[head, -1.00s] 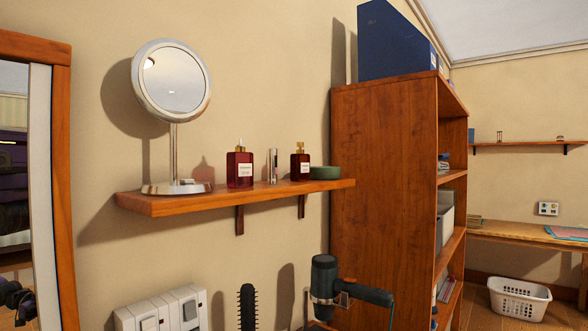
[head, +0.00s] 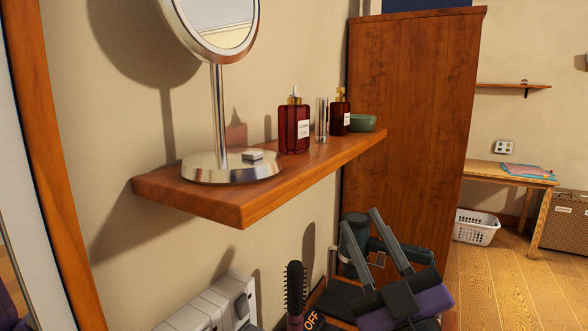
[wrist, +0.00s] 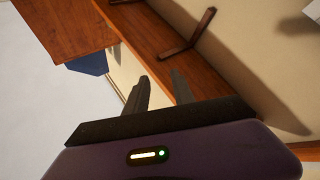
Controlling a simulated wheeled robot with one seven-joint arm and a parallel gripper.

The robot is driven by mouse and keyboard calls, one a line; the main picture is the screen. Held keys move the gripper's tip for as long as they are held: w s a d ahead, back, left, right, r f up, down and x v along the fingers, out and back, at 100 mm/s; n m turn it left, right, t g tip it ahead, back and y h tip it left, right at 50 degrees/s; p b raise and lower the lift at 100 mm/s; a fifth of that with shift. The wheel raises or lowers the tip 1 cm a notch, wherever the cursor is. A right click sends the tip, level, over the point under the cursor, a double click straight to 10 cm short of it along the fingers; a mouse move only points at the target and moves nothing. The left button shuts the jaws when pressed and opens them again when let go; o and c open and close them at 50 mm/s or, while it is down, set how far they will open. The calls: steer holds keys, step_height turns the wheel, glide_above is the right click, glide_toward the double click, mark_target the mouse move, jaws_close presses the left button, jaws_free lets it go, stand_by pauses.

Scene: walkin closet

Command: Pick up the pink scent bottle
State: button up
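A crimson-pink bottle (head: 294,126) with a white label and a gold-and-white top stands upright on the wall shelf (head: 240,207), right of the mirror's base. A smaller, darker red bottle (head: 340,116) with a gold top stands farther along. The first looks the pinker of the two. My gripper (head: 361,217) is below the shelf's right part, in front of the hair dryer, with its fingers pointing up. The fingers are apart and nothing shows between them. In the wrist view my gripper (wrist: 160,78) faces the shelf's underside and a bracket (wrist: 188,36); no bottle shows there.
A silver tube (head: 322,120) stands between the bottles, and a green dish (head: 362,123) sits at the shelf's far end. A round mirror (head: 219,110) stands at the left. A hairbrush (head: 295,288) and hair dryer (head: 354,246) are below. A wooden cabinet (head: 412,110) rises beyond the shelf.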

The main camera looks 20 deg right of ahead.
mark_target(294, 88)
step_height(294, 88, up, 16)
steer(key=w+n+t+y+p, duration=0.1)
steer(key=n+t+y+p, duration=0.1)
steer(key=n+y, duration=0.5)
steer(key=w+a+r+n+g, duration=0.1)
steer(key=n+g, duration=0.2)
steer(key=n, duration=0.6)
steer(key=w+a+r+n+g+p, duration=0.1)
steer(key=w+a+n+g, duration=0.1)
steer(key=n, duration=0.7)
steer(key=w+a+r+n+g+p, duration=0.1)
steer(key=w+a+r+n+g, duration=0.1)
steer(key=n, duration=0.6)
steer(key=shift+w+n+g, duration=0.1)
steer(key=shift+n+g, duration=0.3)
steer(key=shift+g, duration=0.4)
steer(key=shift+w+a+p, duration=0.1)
steer(key=shift+w+p, duration=0.2)
steer(key=shift+w, duration=0.25)
steer(key=p+x, duration=0.2)
steer(key=x, duration=0.4)
steer(key=shift+w+f, duration=0.1)
steer(key=shift+w, duration=0.3)
